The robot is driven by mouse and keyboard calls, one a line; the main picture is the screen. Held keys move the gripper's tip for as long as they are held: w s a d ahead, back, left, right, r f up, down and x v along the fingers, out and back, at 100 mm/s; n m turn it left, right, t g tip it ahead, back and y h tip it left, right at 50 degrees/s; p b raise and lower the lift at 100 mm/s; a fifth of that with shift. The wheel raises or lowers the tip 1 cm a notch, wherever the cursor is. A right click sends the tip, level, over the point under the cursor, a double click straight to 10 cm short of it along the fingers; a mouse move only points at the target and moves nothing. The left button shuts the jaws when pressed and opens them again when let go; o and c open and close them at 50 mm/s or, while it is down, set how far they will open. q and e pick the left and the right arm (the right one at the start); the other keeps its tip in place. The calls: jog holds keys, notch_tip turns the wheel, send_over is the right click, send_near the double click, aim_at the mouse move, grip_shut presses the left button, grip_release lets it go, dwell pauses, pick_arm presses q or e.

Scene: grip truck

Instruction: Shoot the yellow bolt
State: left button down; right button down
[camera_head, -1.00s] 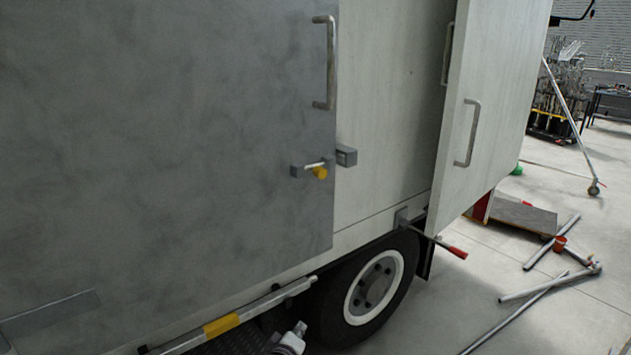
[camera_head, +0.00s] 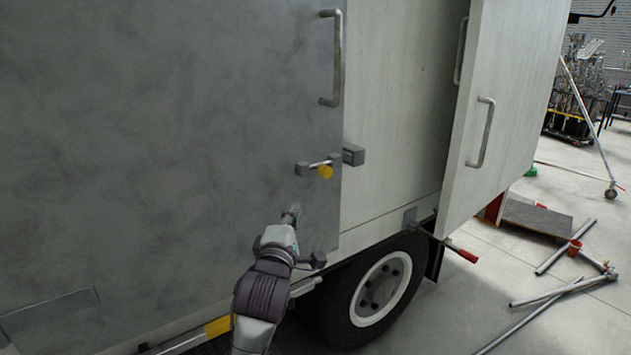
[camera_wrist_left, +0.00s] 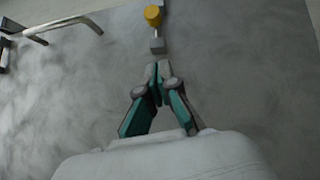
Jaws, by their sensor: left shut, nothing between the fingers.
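The yellow bolt (camera_head: 325,172) is a short yellow knob on a metal rod, held in a small grey bracket on the grey door (camera_head: 170,120). A grey catch block (camera_head: 353,155) sits just right of it on the pale truck wall. My left gripper (camera_head: 293,211) is below and a little left of the bolt, apart from it, pointing up towards it. In the left wrist view the yellow bolt (camera_wrist_left: 153,14) is at the top, beyond the closed fingertips (camera_wrist_left: 157,68). The left gripper is shut and empty. My right gripper is not in view.
A vertical handle (camera_head: 333,58) stands out from the grey door above the bolt. A pale door (camera_head: 505,110) swings outward at right. Metal pipes (camera_head: 562,288) lie on the floor at right.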

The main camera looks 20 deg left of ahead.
pick_arm(q)
jog(key=p, duration=0.2)
send_near(318, 172)
jog(key=w+a, duration=0.3)
jog(key=a, duration=0.1)
jog(key=shift+w+d+r+p, duration=0.15)
jog(key=shift+w+d+p, duration=0.1)
jog(key=shift+w+d, duration=0.55)
jog(key=shift+w+d+r+p, duration=0.2)
jog(key=shift+w+d, duration=0.55)
